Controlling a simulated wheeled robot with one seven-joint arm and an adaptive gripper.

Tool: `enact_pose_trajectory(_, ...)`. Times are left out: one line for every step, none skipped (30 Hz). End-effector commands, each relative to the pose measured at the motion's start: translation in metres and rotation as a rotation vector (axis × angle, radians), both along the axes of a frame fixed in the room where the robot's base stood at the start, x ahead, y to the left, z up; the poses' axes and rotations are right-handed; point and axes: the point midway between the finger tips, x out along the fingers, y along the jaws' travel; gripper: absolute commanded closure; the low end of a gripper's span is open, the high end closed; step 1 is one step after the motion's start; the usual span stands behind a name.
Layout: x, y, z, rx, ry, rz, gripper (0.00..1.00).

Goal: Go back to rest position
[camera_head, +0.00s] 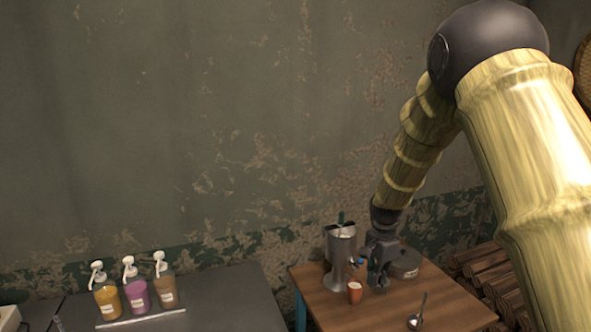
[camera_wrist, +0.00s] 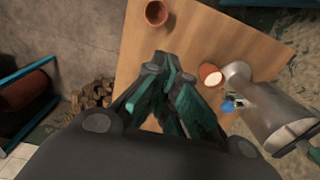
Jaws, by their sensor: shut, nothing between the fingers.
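My gripper (camera_head: 378,284) hangs over the wooden table, just right of a small orange-brown cup (camera_head: 355,292). Its fingers are together and empty; they also show in the wrist view (camera_wrist: 168,70). The cup with white contents (camera_wrist: 209,76) stands to the right of the fingers in the wrist view, apart from them. A metal dispenser (camera_head: 341,258) with a blue tap (camera_wrist: 231,104) stands beside that cup. My arm is bent down from the upper right in the head view.
A round grey tin (camera_head: 406,265) stands behind my gripper. A ladle (camera_head: 418,314) lies near the table's front. The wrist view shows another brown cup (camera_wrist: 156,13). Three pump bottles (camera_head: 137,291) stand on a grey counter at left. Logs (camera_head: 490,270) lie right of the table.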

Motion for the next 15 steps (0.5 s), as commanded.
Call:
enact_pose_trajectory(-0.005, 0.001, -0.014, -0.001, 0.007, 0.016, 1.0)
enact_pose_trajectory(-0.007, 0.002, -0.019, -0.002, 0.007, 0.024, 1.0)
enact_pose_trajectory(-0.009, 0.002, -0.026, -0.003, 0.006, 0.036, 1.0)
enact_pose_trajectory(-0.011, 0.002, -0.032, -0.003, 0.007, 0.045, 1.0)
enact_pose_trajectory(-0.014, 0.001, -0.039, -0.004, 0.006, 0.055, 1.0)
enact_pose_trajectory(-0.018, 0.001, -0.048, -0.005, 0.008, 0.068, 1.0)
enact_pose_trajectory(-0.021, 0.0, -0.054, -0.006, 0.008, 0.078, 1.0)
enact_pose_trajectory(-0.024, -0.001, -0.061, -0.007, 0.007, 0.089, 1.0)
enact_pose_trajectory(-0.029, -0.002, -0.071, -0.008, 0.007, 0.104, 1.0)
enact_pose_trajectory(-0.033, -0.002, -0.078, -0.009, 0.008, 0.116, 1.0)
enact_pose_trajectory(-0.038, -0.003, -0.088, -0.009, 0.009, 0.129, 1.0)
enact_pose_trajectory(-0.043, -0.004, -0.1, -0.01, 0.01, 0.149, 1.0)
enact_pose_trajectory(-0.049, -0.005, -0.111, -0.011, 0.011, 0.165, 1.0)
enact_pose_trajectory(-0.055, -0.005, -0.121, -0.012, 0.013, 0.183, 1.0)
enact_pose_trajectory(-0.065, -0.006, -0.138, -0.013, 0.015, 0.21, 1.0)
